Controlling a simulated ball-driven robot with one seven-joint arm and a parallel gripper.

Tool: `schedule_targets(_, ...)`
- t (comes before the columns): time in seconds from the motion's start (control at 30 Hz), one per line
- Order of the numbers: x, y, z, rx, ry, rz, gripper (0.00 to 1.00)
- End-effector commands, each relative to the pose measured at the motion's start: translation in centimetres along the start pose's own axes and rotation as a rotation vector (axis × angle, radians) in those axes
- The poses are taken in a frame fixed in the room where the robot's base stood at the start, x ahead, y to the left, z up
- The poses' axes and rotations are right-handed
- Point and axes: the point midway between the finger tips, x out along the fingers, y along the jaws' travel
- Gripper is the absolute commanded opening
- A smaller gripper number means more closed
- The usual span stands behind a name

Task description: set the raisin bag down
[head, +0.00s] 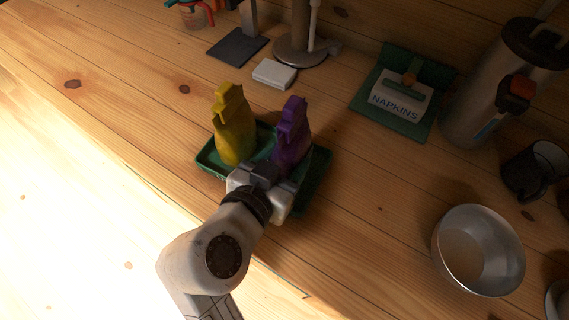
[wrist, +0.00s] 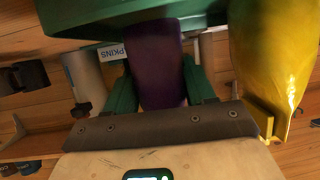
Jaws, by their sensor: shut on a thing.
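The purple bag (head: 291,135), which I take to be the raisin bag, stands upright at the green tray (head: 318,182). My gripper (head: 270,175) is shut on this bag from the near side. In the wrist view the purple bag (wrist: 156,62) is between the two green fingers, and the tray's edge (wrist: 85,22) runs across the top. A yellow bag (head: 234,128) stands in the tray just left of the purple one. My gripper and wrist hide the purple bag's base, so I cannot tell whether it touches the tray.
A metal bowl (head: 478,252) and a dark mug (head: 533,170) are at the right. A large flask (head: 503,90) and a napkin holder (head: 398,97) stand at the back right. A small white box (head: 274,74) lies behind the bags. The wooden counter left of the tray is clear.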

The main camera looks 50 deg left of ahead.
Motion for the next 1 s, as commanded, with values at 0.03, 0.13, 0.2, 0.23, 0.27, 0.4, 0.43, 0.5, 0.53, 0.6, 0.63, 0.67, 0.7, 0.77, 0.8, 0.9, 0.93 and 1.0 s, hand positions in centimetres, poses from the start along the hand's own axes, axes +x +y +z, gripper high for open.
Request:
schedule_targets(0.03, 0.3, 0.0, 0.8, -0.004, -0.001, 0.002, 0.12)
schedule_targets(0.13, 0.7, 0.1, 1.7, -0.002, 0.0, 0.002, 0.12)
schedule_targets(0.2, 0.8, 0.1, 1.8, 0.001, 0.002, 0.001, 0.12)
schedule_targets(0.23, 0.8, 0.1, 1.8, 0.001, 0.002, 0.001, 0.12)
schedule_targets(0.27, 0.8, 0.0, 1.7, 0.001, 0.002, 0.001, 0.12)
schedule_targets(0.4, 0.8, 0.0, 1.8, 0.001, 0.002, 0.001, 0.12)
schedule_targets(0.43, 0.8, 0.0, 1.9, 0.001, 0.002, 0.001, 0.12)
schedule_targets(0.5, 0.9, 0.0, 2.1, 0.0, 0.0, 0.001, 0.56)
schedule_targets(0.53, 0.8, 0.0, 2.0, 0.0, 0.0, 0.001, 0.59)
schedule_targets(0.6, 0.8, 0.0, 2.0, 0.0, 0.0, 0.001, 0.66)
schedule_targets(0.63, 0.8, 0.0, 2.0, 0.0, 0.0, 0.001, 0.68)
schedule_targets(0.67, 0.8, 0.0, 2.0, 0.0, 0.0, 0.001, 0.71)
schedule_targets(0.7, 0.8, 0.0, 2.0, 0.0, 0.0, 0.001, 0.75)
schedule_targets(0.77, 0.8, 0.0, 2.0, 0.0, 0.0, 0.001, 0.8)
schedule_targets(0.8, 0.8, 0.0, 2.0, 0.0, 0.0, 0.001, 0.8)
schedule_targets(0.9, 0.8, 0.0, 2.0, 0.0, 0.0, 0.001, 0.8)
schedule_targets(0.93, 0.8, 0.0, 2.0, 0.0, 0.0, 0.001, 0.8)
schedule_targets(1.0, 0.8, 0.0, 1.9, 0.0, 0.0, 0.001, 0.8)
